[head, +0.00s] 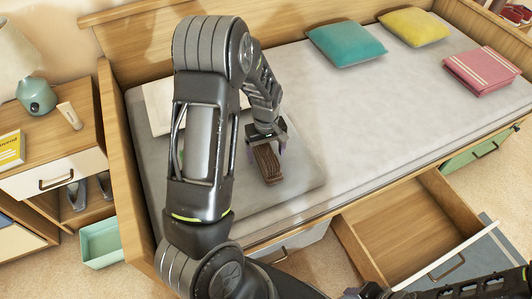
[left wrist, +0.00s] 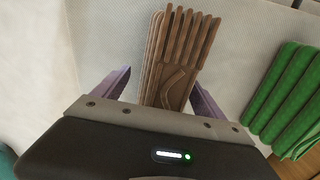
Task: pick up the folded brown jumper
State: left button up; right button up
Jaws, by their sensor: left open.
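The folded brown jumper (head: 266,161) lies on the grey bed, small and ribbed along its length. In the left wrist view the jumper (left wrist: 180,58) extends up between my fingers. The gripper body hides the jumper's lower end there. My right gripper (head: 368,290) is low at the bottom edge, partly cut off, and its jaws cannot be made out.
A green ribbed folded item (left wrist: 285,90) lies right of the jumper in the wrist view. Teal (head: 345,44) and yellow (head: 414,27) cushions and pink folded cloth (head: 481,70) lie farther along the bed. An open drawer (head: 405,218) juts out in front. The bed's middle is clear.

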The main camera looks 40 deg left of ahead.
pick_arm(q)
jog(key=shift+c, duration=0.3)
grip_shut()
dwell(0.6)
jog(key=shift+r, duration=0.1)
notch_tip(320, 180, up, 10)
jog(key=shift+f+p, duration=0.1)
jog(key=shift+p, duration=0.7)
